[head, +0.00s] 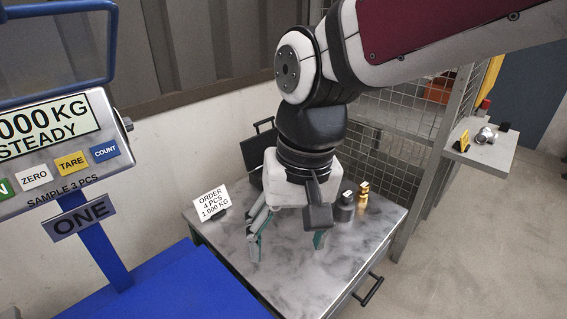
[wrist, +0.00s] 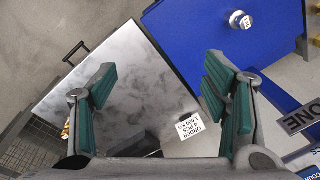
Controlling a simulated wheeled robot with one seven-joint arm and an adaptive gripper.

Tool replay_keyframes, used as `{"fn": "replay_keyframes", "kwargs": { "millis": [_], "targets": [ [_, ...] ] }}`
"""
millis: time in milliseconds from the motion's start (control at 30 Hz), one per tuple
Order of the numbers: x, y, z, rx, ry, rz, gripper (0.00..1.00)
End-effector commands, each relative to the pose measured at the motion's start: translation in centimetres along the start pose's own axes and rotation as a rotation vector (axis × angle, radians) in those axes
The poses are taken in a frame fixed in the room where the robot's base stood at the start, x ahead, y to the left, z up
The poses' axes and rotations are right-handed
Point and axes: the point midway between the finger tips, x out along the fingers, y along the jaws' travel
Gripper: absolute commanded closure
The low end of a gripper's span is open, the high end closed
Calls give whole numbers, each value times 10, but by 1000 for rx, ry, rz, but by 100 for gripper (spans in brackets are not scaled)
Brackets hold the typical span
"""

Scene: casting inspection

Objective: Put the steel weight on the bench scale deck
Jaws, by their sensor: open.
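A small silver cylinder with a pale marked top, which looks like the steel weight (wrist: 240,20), stands on the blue bench scale deck (wrist: 200,38) in the wrist view. It is outside the head view, where part of the blue deck (head: 165,285) shows at lower left. My gripper (head: 287,243) is open and points down over the marble-topped cabinet (head: 225,238), to the right of the deck. In the wrist view nothing shows between its fingers (wrist: 160,85), and the weight is well apart from them.
The scale display (head: 50,125) reads "000 KG STEADY", its left part cut off. An order card (head: 212,202), a dark weight (head: 346,205) and a brass weight (head: 362,195) stand on the marble. A dark open case (head: 262,140) is behind my gripper. A small shelf (head: 485,150) is at right.

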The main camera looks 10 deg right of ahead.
Motion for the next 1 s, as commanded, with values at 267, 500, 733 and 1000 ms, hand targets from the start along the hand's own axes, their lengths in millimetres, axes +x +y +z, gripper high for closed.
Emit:
{"fn": "replay_keyframes", "kwargs": {
  "millis": [267,500,733,1000],
  "targets": [
    [-33,82,74,-50,73,50,31],
    [-34,106,111,-75,91,95,31],
    [-33,109,116,-79,90,101,31],
    [-33,109,115,-78,91,100,31]
  ]
}}
